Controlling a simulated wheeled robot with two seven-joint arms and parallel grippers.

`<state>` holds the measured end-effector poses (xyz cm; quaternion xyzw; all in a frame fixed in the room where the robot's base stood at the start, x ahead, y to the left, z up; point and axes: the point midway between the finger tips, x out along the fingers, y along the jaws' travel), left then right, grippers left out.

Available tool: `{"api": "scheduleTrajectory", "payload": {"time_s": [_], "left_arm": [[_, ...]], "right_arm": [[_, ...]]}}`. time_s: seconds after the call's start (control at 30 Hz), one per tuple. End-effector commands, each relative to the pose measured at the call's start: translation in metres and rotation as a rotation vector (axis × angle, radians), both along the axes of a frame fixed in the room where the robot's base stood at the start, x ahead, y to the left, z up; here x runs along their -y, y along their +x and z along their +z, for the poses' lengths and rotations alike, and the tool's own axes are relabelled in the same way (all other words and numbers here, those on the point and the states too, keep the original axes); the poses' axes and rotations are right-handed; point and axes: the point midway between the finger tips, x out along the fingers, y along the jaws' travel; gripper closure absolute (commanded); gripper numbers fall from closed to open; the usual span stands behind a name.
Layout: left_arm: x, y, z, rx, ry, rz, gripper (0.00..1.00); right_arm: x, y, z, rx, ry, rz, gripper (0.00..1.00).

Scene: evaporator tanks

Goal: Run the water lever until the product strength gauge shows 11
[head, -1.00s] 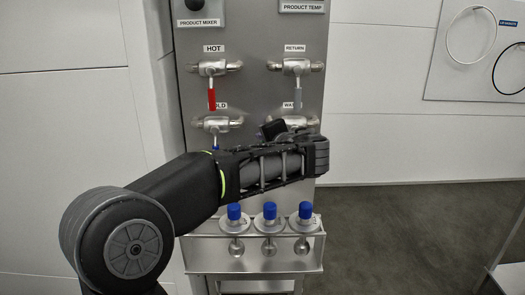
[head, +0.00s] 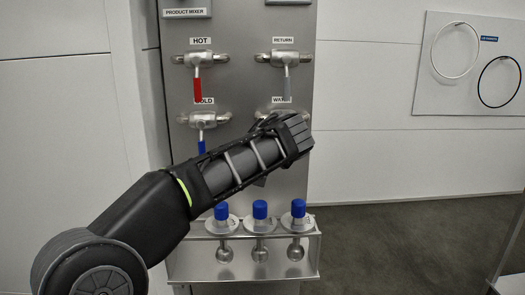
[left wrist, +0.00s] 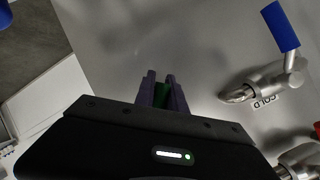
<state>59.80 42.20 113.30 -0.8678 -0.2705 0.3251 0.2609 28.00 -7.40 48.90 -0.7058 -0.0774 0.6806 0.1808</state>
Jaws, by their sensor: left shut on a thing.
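In the left wrist view my left gripper (left wrist: 162,90) is shut on a green lever handle (left wrist: 162,95), seen as a narrow strip between the fingers. In the head view my left forearm and wrist cross in front of the water valve, whose label (head: 282,100) shows just above the wrist. The water lever's handle and my fingertips are hidden there, so I cannot tell the lever's angle. The product strength gauge is not in view. My right gripper is not in view.
The hot lever (head: 197,88) is red, the return lever (head: 287,85) grey and the cold lever (head: 201,146) blue; each hangs down. Cold also shows in the left wrist view (left wrist: 280,27). Three blue-capped fittings (head: 260,209) stand on a ledge below. Open floor lies right.

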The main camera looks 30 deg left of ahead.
Motion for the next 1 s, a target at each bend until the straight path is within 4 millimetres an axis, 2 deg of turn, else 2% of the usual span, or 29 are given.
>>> {"api": "scheduleTrajectory", "payload": {"time_s": [0.17,0.2,0.47,0.77,1.0], "left_arm": [[0.0,0.0,-0.001,-0.003,0.0,0.001,1.0],[0.0,0.0,-0.001,-0.003,0.0,0.001,0.84],[0.0,0.0,0.0,-0.002,0.001,0.001,0.63],[0.001,-0.001,0.001,-0.001,0.001,0.001,0.63],[0.019,-0.018,0.011,0.001,0.001,-0.003,0.63]], "right_arm": [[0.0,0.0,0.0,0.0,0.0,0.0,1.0],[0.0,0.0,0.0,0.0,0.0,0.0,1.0],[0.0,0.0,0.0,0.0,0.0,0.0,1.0],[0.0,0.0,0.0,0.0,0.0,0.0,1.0],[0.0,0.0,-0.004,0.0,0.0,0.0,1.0]]}}
